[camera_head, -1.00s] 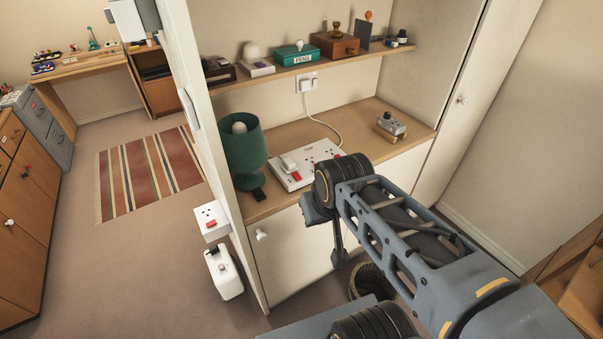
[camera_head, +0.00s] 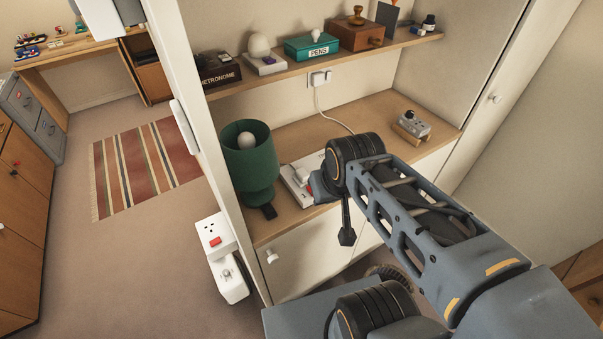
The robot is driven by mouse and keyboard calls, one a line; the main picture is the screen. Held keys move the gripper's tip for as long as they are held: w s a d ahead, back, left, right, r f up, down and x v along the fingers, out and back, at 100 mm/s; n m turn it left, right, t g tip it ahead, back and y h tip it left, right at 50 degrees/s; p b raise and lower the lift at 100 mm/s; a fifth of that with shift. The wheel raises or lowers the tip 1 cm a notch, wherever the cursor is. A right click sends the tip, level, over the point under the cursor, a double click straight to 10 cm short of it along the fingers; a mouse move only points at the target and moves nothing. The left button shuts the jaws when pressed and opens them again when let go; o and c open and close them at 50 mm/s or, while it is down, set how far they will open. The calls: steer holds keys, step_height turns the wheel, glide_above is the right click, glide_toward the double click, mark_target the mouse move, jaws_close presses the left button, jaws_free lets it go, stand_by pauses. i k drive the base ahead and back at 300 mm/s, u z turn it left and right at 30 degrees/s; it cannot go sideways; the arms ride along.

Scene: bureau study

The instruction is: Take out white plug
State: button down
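A white power strip (camera_head: 294,190) with a red switch lies on the wooden desktop, and my arm hides much of it. A white plug (camera_head: 297,172) appears to sit at its left part; its shape is only partly clear. Another white plug with a cord is in the wall socket (camera_head: 320,77) under the shelf. My arm reaches over the strip's right side. Its end, my gripper (camera_head: 346,236), seems to point down in front of the desk edge, mostly hidden behind the wrist. I cannot see whether it is open, or anything held in it.
A green lamp (camera_head: 250,160) stands left of the strip. A camera-like object (camera_head: 411,124) lies at the right of the desktop. A shelf (camera_head: 290,75) with several objects hangs above. A white socket box (camera_head: 214,236) is on the partition's end at lower left.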

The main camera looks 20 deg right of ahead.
mark_target(300, 177)
steer(key=u, duration=0.05)
steer(key=k, duration=0.5)
steer(key=z, duration=2)
steer(key=k, duration=0.95)
steer(key=u, duration=1.65)
steer(key=i, duration=1)
